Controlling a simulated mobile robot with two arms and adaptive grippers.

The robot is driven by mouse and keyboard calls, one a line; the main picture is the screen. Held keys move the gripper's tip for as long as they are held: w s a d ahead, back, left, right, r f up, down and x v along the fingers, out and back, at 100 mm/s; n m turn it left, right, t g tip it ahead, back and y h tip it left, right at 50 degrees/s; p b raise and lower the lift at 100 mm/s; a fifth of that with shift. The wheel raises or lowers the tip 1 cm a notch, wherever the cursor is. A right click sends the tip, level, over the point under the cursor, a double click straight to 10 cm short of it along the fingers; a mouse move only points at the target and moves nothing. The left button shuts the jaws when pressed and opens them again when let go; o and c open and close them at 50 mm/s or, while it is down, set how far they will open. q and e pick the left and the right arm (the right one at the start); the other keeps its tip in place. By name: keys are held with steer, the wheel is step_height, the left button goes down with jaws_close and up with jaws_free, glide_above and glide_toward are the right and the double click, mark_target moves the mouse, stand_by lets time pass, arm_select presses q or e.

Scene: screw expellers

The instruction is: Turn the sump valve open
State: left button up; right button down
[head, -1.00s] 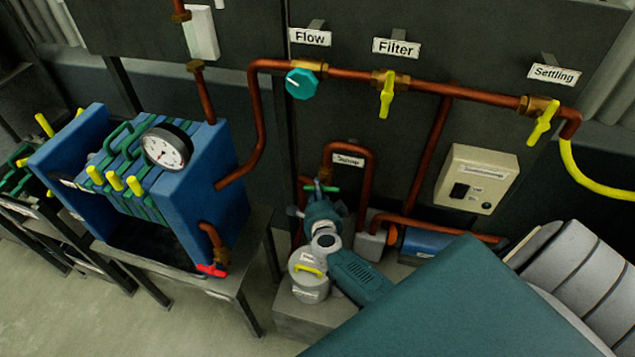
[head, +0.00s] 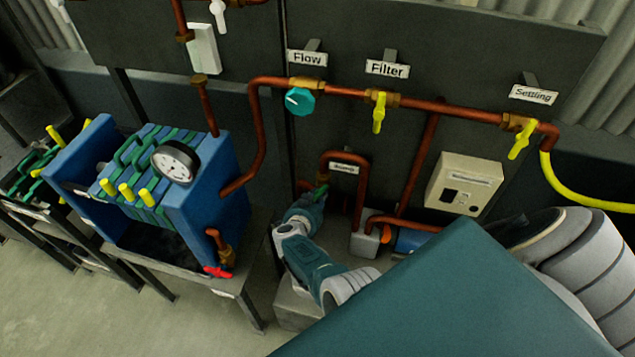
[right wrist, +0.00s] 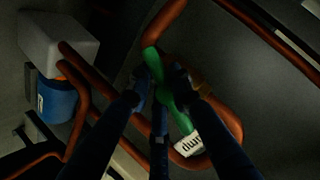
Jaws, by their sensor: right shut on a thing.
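The sump valve's green handle (head: 321,192) sits on the copper pipe beside the "Sump" label (head: 344,168). My right gripper (head: 309,204) reaches up to it from below and covers part of it. In the right wrist view the green handle (right wrist: 153,66) lies slanted between the dark fingers of my right gripper (right wrist: 166,95), which is shut on it. The "Sump" label (right wrist: 188,145) shows partly there, close to the handle's lower end. My left gripper is not in view.
Copper pipes (head: 364,195) surround the handle closely. A grey box (head: 364,244) and a blue motor (head: 410,238) stand to its right. The blue filter press (head: 212,185) is on the left. A teal flow knob (head: 300,102) and yellow valves (head: 379,113) line the pipe above.

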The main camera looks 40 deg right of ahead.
steer(key=shift+s+d+f+n+g+h+b, duration=0.1)
steer(key=shift+f+n+g+h+b, duration=0.05)
steer(key=shift+n+g+h+b, duration=0.75)
steer(key=shift+s+n+b, duration=0.1)
steer(key=shift+n+b, duration=0.4)
steer(key=shift+n, duration=0.2)
steer(key=shift+d+r+h, duration=0.1)
steer(key=shift+r+h, duration=0.1)
steer(key=shift+h, duration=0.1)
steer(key=c, duration=1.6)
jaws_free()
steer(key=shift+o, duration=0.2)
